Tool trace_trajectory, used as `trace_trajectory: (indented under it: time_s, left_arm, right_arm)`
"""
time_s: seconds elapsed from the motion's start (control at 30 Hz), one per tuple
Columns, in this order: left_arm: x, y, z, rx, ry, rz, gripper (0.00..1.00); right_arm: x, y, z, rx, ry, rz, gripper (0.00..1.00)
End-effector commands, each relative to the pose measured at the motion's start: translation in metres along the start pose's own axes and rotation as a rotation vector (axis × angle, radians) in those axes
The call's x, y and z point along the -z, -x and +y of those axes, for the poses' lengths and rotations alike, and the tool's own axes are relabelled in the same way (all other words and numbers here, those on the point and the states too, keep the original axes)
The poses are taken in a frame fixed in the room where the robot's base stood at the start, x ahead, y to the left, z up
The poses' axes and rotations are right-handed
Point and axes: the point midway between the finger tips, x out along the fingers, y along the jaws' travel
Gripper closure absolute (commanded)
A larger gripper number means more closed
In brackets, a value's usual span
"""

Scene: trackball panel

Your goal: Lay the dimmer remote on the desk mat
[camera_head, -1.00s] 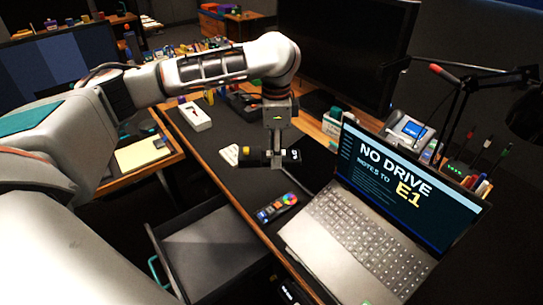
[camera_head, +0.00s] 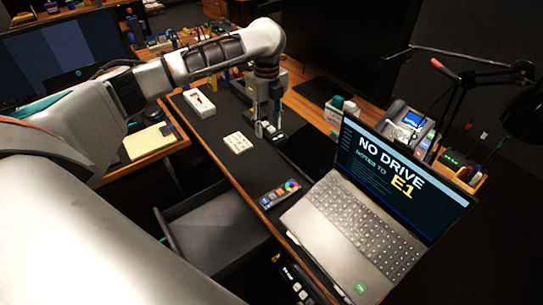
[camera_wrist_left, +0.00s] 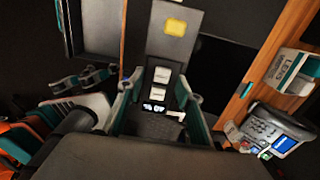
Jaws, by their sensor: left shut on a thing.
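My left gripper (camera_head: 267,128) is shut on a dark remote, which I take for the dimmer remote (camera_wrist_left: 168,50). My right gripper is not in view.
A colour-wheel remote (camera_head: 279,193) lies near the front edge, left of the open laptop (camera_head: 350,215). A cream keypad-like block (camera_head: 238,143) lies just left of the gripper, a white box (camera_head: 199,103) farther back. An open drawer (camera_head: 205,235) juts out below. A desk phone (camera_head: 405,122) stands right.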

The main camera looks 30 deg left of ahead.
Motion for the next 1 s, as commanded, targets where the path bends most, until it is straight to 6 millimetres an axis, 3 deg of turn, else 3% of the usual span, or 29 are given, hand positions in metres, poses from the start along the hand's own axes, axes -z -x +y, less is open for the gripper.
trace_trajectory:
  time_s: [0.1, 0.4, 0.53, 0.77, 1.0]
  left_arm:
    - [0.001, -0.033, 0.001, -0.004, 0.002, 0.002, 0.88]
    - [0.001, -0.102, 0.001, -0.003, 0.002, 0.002, 0.88]
    - [0.001, -0.119, 0.0, -0.001, 0.002, 0.001, 0.88]
    - [0.0, -0.132, 0.001, -0.001, 0.001, 0.0, 0.88]
    - [0.0, -0.171, 0.001, -0.003, 0.003, 0.001, 0.88]
  right_arm:
    - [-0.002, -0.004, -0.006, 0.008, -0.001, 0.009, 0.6]
    - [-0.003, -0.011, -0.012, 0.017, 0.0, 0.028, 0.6]
    - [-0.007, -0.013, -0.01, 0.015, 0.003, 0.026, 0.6]
    - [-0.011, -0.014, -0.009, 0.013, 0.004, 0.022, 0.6]
    - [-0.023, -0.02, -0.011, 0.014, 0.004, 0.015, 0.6]
